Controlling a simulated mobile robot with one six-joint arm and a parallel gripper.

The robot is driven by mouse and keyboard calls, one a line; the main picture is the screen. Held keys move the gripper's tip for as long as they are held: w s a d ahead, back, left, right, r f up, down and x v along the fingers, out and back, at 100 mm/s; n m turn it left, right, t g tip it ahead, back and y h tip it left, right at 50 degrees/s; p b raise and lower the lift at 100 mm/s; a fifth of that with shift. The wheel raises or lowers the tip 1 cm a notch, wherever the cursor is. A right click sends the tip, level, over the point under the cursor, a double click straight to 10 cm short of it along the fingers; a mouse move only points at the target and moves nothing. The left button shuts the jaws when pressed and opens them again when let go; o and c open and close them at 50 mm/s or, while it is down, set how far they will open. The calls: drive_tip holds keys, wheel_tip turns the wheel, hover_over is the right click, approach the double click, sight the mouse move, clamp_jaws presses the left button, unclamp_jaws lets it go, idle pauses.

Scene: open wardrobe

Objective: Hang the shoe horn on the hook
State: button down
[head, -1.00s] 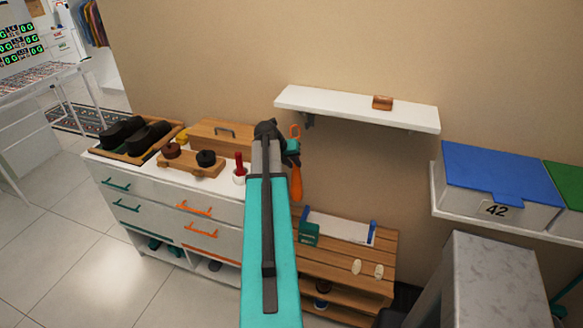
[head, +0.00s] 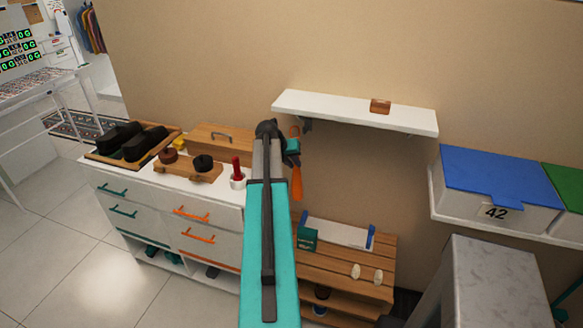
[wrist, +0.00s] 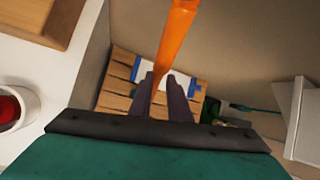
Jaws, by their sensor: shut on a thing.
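The orange shoe horn (head: 297,181) hangs roughly upright in my gripper (head: 293,150), its top end above the fingers and its longer part below. In the wrist view my gripper (wrist: 163,82) is shut on the shoe horn (wrist: 176,40), which runs up out of the picture. The hook is not clearly seen. A small dark fitting (head: 305,124) sits under the left end of the white shelf (head: 350,112), just right of and above my gripper; I cannot tell whether it is the hook.
A small brown block (head: 380,106) lies on the shelf. A white drawer unit (head: 150,215) with trays and a red item in a white cup (head: 237,181) stands left. A slatted wooden rack (head: 340,270) stands below. The wall below the shelf is clear.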

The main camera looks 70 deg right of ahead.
drive_tip(key=shift+w+d+f+b, duration=0.1)
drive_tip(key=shift+d+b, duration=0.55)
drive_tip(key=shift+d, duration=1.2)
drive_tip(key=shift+f, duration=1.65)
drive_tip(key=shift+d+f+b, duration=0.1)
drive_tip(key=shift+d+b, duration=0.1)
drive_tip(key=shift+b, duration=0.3)
drive_tip(key=shift+w+d+f+h+b, duration=0.1)
drive_tip(key=shift+d+f+h+b, duration=0.45)
drive_tip(key=shift+b, duration=0.65)
drive_tip(key=shift+s+d+f+h+b, duration=0.1)
drive_tip(key=shift+d+f+h+b, duration=0.2)
drive_tip(key=shift+d+h+b, duration=0.7)
drive_tip(key=shift+w+d+f+h+b, duration=0.15)
drive_tip(key=shift+d+f+b, duration=0.3)
drive_tip(key=shift+b, duration=1)
